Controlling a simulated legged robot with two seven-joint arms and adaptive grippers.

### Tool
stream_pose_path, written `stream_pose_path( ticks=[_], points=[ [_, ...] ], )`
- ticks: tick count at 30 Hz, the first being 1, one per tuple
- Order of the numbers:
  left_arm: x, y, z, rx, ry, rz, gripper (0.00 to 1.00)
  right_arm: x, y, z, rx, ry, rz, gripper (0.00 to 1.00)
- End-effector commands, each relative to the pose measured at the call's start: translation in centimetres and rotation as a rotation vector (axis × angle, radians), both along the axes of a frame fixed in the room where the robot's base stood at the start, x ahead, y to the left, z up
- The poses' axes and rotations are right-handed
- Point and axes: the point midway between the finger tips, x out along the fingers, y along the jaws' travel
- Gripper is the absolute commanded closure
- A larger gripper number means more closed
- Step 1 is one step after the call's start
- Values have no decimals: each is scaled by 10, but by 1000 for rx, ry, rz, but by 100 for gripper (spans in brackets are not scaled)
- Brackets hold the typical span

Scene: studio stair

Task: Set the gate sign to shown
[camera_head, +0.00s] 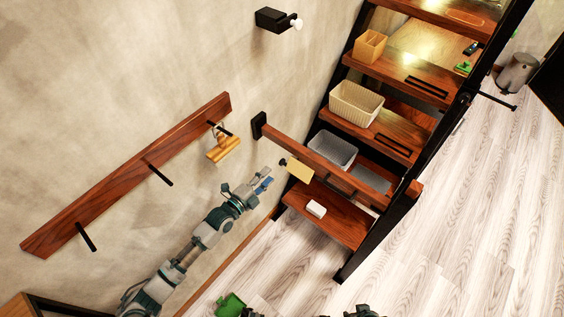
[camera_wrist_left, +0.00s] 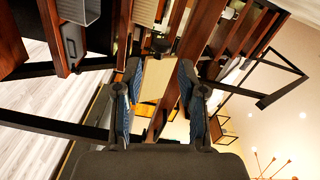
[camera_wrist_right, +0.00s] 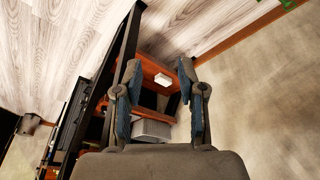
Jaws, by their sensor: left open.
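The gate is a wooden bar (camera_head: 335,158) running from a black wall bracket across the foot of the stair. A small pale yellow plate, seemingly the gate sign (camera_head: 299,170), hangs tilted below the bar beside a dark knob (camera_head: 283,162). My left gripper (camera_head: 266,181) is open and empty, a little left of and below the plate, apart from it. In the left wrist view, a pale surface shows between the open fingers (camera_wrist_left: 160,76); I cannot tell whether it is the sign. In the right wrist view, my right gripper (camera_wrist_right: 160,72) is open and empty.
A white box (camera_head: 316,208) sits on the lowest step. Grey and cream baskets (camera_head: 355,103) stand on higher steps. A pegged wooden rail (camera_head: 130,175) with a tan hanging object (camera_head: 223,148) is on the left wall. A green object (camera_head: 230,304) is at the bottom.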

Motion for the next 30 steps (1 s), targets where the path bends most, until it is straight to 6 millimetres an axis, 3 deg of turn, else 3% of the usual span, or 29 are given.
stream_pose_path(
  ticks=[3, 10, 15, 24, 29, 30],
  points=[
    [25, -17, -2, -4, 1, 0, 60, 19, 6, -2, 20, -89, 6, 60],
    [59, -40, -3, -1, 0, 0, 60, 52, 17, 3, 58, -252, 16, 60],
    [70, -47, -3, 0, 0, 1, 60, 64, 21, 7, 73, -314, 19, 60],
    [72, -49, -2, -1, -1, 0, 60, 66, 22, 9, 75, -329, 20, 60],
    [72, -48, -2, -1, -1, 0, 97, 68, 22, 8, 76, -327, 20, 60],
    [72, -48, -2, -1, -1, 0, 100, 67, 22, 8, 76, -327, 20, 60]
  ],
)
